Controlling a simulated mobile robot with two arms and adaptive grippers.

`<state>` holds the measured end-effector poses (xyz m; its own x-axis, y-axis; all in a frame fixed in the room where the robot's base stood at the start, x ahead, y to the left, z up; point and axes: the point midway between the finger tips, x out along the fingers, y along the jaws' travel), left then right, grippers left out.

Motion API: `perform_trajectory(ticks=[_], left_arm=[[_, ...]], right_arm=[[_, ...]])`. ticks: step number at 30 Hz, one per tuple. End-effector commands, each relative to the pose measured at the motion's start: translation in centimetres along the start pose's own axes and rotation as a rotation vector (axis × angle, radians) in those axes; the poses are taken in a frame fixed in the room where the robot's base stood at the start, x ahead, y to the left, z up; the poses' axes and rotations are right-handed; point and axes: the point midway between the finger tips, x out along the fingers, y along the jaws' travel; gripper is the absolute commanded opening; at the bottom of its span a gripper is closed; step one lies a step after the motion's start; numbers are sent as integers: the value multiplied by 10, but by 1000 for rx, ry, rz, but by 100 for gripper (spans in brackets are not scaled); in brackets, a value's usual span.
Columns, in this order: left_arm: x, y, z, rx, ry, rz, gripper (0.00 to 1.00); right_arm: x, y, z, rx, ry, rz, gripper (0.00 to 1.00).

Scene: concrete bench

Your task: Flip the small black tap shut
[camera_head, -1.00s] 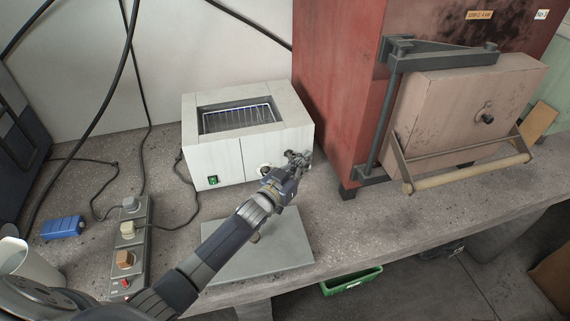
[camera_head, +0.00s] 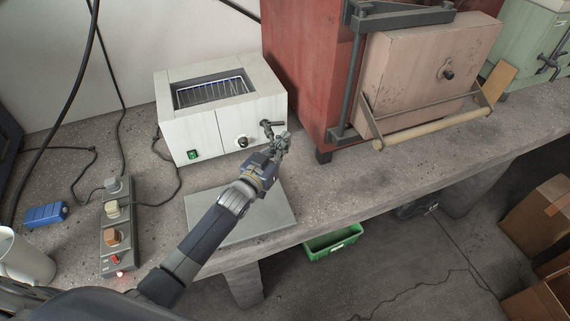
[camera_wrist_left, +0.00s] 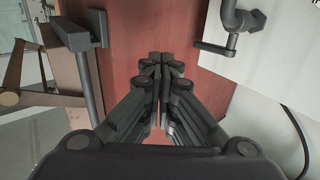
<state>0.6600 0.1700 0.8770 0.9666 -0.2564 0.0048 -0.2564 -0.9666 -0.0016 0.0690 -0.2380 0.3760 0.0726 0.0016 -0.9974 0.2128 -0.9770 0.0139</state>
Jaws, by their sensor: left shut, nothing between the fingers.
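The small black tap (camera_head: 270,126) sticks out at the right end of the white box's front, just above my gripper in the head view. In the left wrist view the tap (camera_wrist_left: 235,22) is at the upper right, with a dark lever-like bar (camera_wrist_left: 212,48) reaching left from it. My left gripper (camera_head: 280,141) is shut and empty, close in front of the tap. Its closed fingers (camera_wrist_left: 162,64) point at the red cabinet in the wrist view, with a gap between them and the tap. My right gripper is not in view.
The white box (camera_head: 222,125) has a wire rack on top, a round knob (camera_head: 243,142) and a green switch. A red cabinet (camera_head: 300,70) stands to the right. A grey plate (camera_head: 270,215) lies below my arm. A switch strip (camera_head: 118,230) is at left.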

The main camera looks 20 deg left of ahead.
Motion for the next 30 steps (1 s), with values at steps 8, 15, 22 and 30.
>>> perform_trajectory(ticks=[8,15,22,30], left_arm=[[-40,28,2,-2,-2,0,0],[-58,42,1,1,0,0,0],[-61,43,0,2,-1,-1,0],[-60,43,0,1,-1,0,0]], right_arm=[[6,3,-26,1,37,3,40],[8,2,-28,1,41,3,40],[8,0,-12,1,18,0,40],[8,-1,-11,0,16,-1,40]])
